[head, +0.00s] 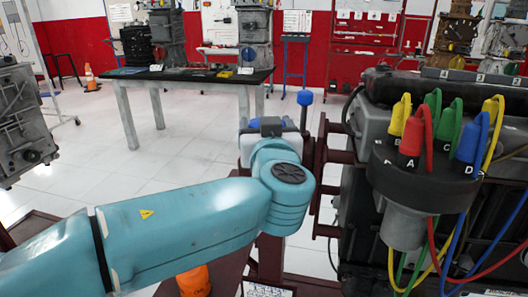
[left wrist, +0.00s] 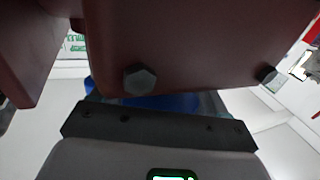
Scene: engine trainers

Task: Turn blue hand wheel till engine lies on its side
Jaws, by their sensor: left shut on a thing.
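The blue hand wheel (head: 305,98) shows in the head view as a blue knob on a stem and a bit of blue behind my left gripper (head: 270,127). Most of it is hidden by the gripper and wrist. In the left wrist view a blue strip of the wheel (left wrist: 168,102) shows between the gripper and a dark red bolted stand part. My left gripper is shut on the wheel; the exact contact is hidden. The engine (head: 350,215) is at the right on a dark red stand (head: 318,165); it appears roughly upright. My right gripper is not in view.
Colored plugs and cables (head: 435,125) hang on a dark round cap at the engine's near side, right of my arm. Another engine (head: 25,125) stands at the left edge. A table (head: 130,84) with parts is at the back. Tiled floor between is clear.

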